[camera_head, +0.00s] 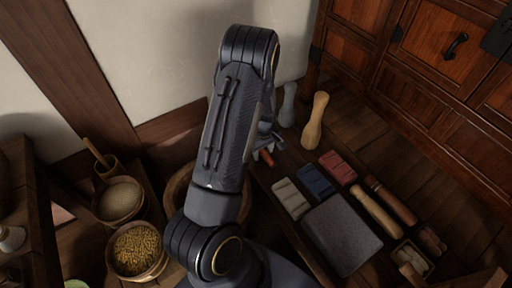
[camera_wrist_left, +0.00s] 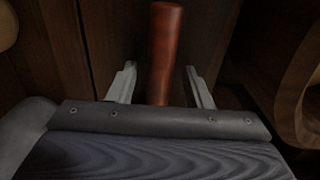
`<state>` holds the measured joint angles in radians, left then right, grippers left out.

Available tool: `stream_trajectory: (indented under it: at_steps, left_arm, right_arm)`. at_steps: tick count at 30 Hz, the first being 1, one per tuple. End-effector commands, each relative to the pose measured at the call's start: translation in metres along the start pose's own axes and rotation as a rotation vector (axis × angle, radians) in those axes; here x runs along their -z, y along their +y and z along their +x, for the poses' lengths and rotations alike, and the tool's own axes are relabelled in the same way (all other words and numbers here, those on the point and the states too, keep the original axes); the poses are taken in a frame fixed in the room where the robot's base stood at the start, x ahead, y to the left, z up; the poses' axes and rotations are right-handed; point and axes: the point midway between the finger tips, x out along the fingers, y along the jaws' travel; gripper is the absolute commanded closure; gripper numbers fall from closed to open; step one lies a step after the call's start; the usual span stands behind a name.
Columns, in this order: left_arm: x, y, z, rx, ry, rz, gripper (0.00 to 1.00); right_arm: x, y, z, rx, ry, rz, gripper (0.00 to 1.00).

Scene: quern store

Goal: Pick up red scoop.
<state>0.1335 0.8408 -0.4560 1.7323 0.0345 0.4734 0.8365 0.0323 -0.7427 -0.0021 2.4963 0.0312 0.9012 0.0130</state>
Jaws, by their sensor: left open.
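My left gripper (camera_head: 265,151) is mostly hidden behind its own forearm in the head view, near the left edge of the low wooden table. In the left wrist view its two pale fingers (camera_wrist_left: 160,88) are open. A smooth red-brown cylinder (camera_wrist_left: 163,50), like a handle, stands between them with a gap on each side. A small orange-red piece (camera_head: 267,158) shows beside the gripper in the head view, probably the same thing. No scoop bowl shows, so I cannot confirm that it is the red scoop. My right gripper is not in view.
A red block (camera_head: 337,167), a blue block (camera_head: 317,181) and a cream block (camera_head: 291,198) lie by a grey slab (camera_head: 342,234). A pale wooden pestle (camera_head: 315,121) stands behind. Bowls of grain (camera_head: 137,250) and meal (camera_head: 119,199) stand left. Drawers (camera_head: 440,45) are behind right.

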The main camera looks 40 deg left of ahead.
Motion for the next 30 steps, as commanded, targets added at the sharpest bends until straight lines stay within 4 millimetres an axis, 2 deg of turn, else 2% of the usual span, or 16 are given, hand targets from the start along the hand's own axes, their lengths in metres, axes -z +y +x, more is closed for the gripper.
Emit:
stream_trajectory:
  at_steps: [7, 17, 26, 30]
  left_arm:
    - [-0.0002, 0.0005, 0.0023, -0.001, 0.0, 0.001, 0.56]
    - [-0.0002, 0.0005, 0.002, -0.001, 0.0, 0.001, 0.99]
    - [-0.0001, 0.0006, 0.001, -0.001, 0.0, 0.001, 1.0]
    - [0.0, 0.0009, -0.0063, -0.002, 0.001, 0.001, 1.0]
  right_arm:
    - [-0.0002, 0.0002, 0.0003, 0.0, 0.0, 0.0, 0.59]
    - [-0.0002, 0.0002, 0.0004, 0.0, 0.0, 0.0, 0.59]
    - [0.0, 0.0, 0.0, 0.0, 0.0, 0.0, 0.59]
    - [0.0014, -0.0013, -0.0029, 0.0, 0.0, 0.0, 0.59]
